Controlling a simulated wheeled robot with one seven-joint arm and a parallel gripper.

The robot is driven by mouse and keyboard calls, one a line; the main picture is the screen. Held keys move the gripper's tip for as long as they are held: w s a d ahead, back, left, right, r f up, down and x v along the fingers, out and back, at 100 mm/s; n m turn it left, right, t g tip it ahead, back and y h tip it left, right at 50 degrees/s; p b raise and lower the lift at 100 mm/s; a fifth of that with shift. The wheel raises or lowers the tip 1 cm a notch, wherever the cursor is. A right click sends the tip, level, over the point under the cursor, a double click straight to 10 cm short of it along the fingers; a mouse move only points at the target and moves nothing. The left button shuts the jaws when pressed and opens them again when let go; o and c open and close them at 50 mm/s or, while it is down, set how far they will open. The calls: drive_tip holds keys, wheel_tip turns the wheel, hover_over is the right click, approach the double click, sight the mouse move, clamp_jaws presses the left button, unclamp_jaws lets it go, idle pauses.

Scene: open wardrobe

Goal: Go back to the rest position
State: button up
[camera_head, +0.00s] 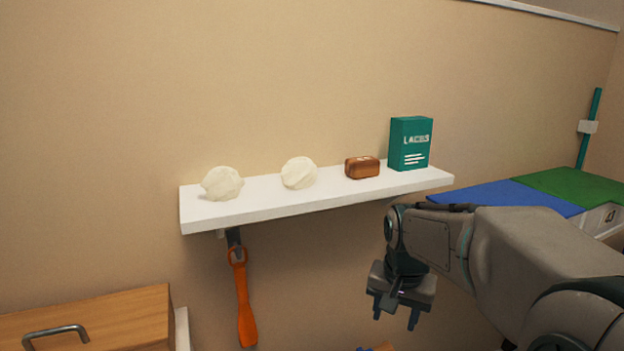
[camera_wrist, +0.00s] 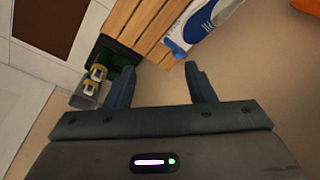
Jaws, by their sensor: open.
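My gripper (camera_head: 396,311) hangs below the right part of the white shelf, in front of the wall, with its fingers pointing down. In the wrist view my gripper (camera_wrist: 160,85) shows two dark blue-grey fingers spread apart with nothing between them. My grey arm reaches in from the lower right of the head view.
A white shelf (camera_head: 330,199) holds two cream lumps (camera_head: 222,183), (camera_head: 298,173), a brown box-like item (camera_head: 362,167) and a teal laces box (camera_head: 410,143). An orange shoehorn (camera_head: 243,300) hangs below.

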drive_tip(key=s+r+n+p, duration=0.2)
drive_tip(key=s+p, duration=0.1)
drive_tip(key=s, duration=0.4)
drive_tip(key=s+r+n+t+p, duration=0.1)
drive_tip(key=s+r+n+p, duration=0.1)
drive_tip(key=s, duration=0.6)
drive_tip(key=shift+s+a+r+n+p, duration=0.25)
drive_tip(key=shift+a+r+n+p, duration=0.1)
drive_tip(key=shift+p, duration=0.5)
